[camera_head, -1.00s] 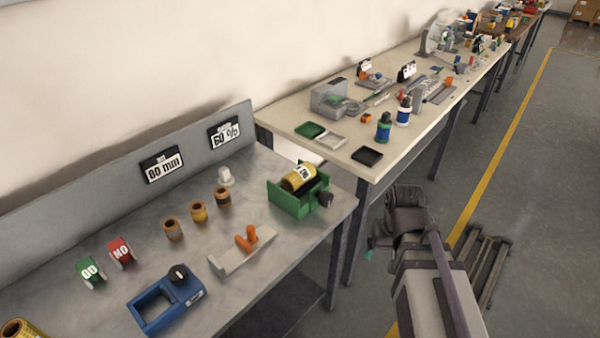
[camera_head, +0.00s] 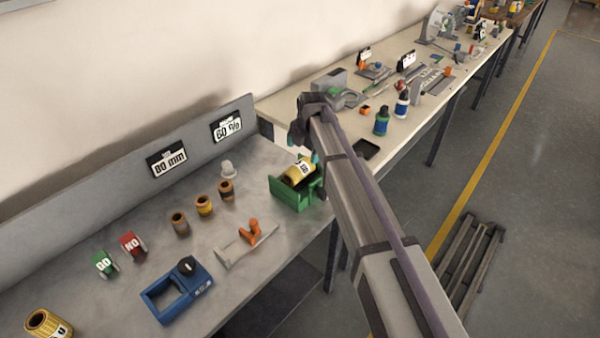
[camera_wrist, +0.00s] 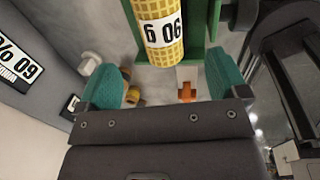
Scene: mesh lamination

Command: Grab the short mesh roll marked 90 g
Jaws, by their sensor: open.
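The yellow mesh roll (camera_head: 298,170) lies in a green holder (camera_head: 292,200) at the far end of the grey bench. In the wrist view the roll (camera_wrist: 159,25) carries a white label that reads 90 g upside down. My gripper (camera_wrist: 168,75) is open, with teal fingers spread wider than the roll. The roll's near end shows just ahead of the gap between them, and I see no contact. In the head view my arm's end hangs over the holder and hides part of it.
Several small rolls (camera_head: 204,205) stand on the bench beside an orange-handled tool (camera_head: 252,230), a blue frame (camera_head: 175,290) and GO/NO blocks (camera_head: 133,245). A larger yellow roll (camera_head: 46,324) is at the lower left. Signs hang on the back panel (camera_head: 200,150).

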